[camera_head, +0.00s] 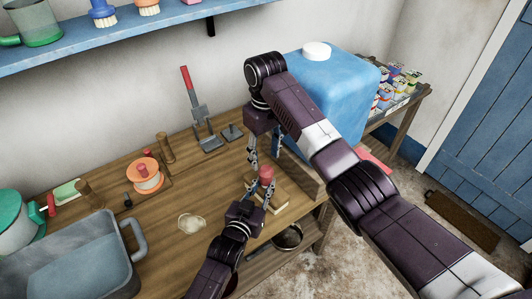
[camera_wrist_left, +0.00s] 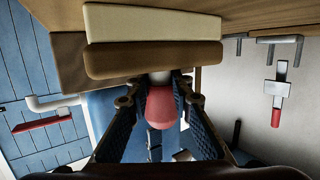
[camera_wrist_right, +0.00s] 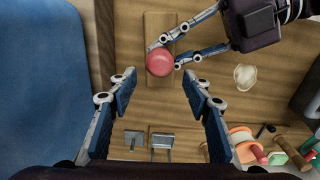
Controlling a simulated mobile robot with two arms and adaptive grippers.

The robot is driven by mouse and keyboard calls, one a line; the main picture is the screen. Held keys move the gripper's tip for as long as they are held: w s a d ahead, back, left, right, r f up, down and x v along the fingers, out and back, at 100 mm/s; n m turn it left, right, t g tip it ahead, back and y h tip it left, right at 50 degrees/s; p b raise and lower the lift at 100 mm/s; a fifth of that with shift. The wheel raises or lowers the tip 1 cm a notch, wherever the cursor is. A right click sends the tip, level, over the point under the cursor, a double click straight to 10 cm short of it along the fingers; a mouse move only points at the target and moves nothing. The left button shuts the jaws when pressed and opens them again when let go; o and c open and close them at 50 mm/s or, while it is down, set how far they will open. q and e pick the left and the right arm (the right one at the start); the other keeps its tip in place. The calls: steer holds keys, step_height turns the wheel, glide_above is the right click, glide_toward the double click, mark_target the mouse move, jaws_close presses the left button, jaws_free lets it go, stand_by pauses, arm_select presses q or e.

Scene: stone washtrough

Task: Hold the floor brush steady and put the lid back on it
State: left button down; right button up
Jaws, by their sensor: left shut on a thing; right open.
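The floor brush looks like a brown block on a cream layer (camera_wrist_left: 150,22), resting on the bench. A red knob (camera_head: 266,172) stands upright on it on a pale neck; the knob also shows in the right wrist view (camera_wrist_right: 159,62). I see no separate lid, and cannot tell whether the red knob is one. My left gripper (camera_head: 261,189) is shut around the pale neck and lower knob, low over the block; its fingers also show in the left wrist view (camera_wrist_left: 160,104). My right gripper (camera_head: 264,158) is open and empty, pointing down just above the knob.
A large blue container (camera_head: 335,90) with a white cap stands close to my right arm. On the bench are a pale roundish thing (camera_head: 191,222), an orange-and-white spool (camera_head: 145,181), a red-handled metal tool (camera_head: 200,115) and a grey basin (camera_head: 75,258). The bench front left of the brush is mostly clear.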

mark_target(266, 169)
steer(key=n, duration=0.7)
steer(key=shift+r, duration=0.1)
steer(key=n, duration=0.6)
steer(key=shift+r+n, duration=0.15)
steer(key=shift+n, duration=0.25)
steer(key=n, duration=0.6)
steer(key=shift+s+d+n, duration=0.1)
steer(key=shift+n, duration=0.3)
steer(key=n, duration=0.5)
steer(key=shift+r+n, duration=0.1)
steer(key=shift+n, duration=0.3)
steer(key=shift+f, duration=4)
steer(key=c, duration=1.2)
steer(key=o, duration=1.3)
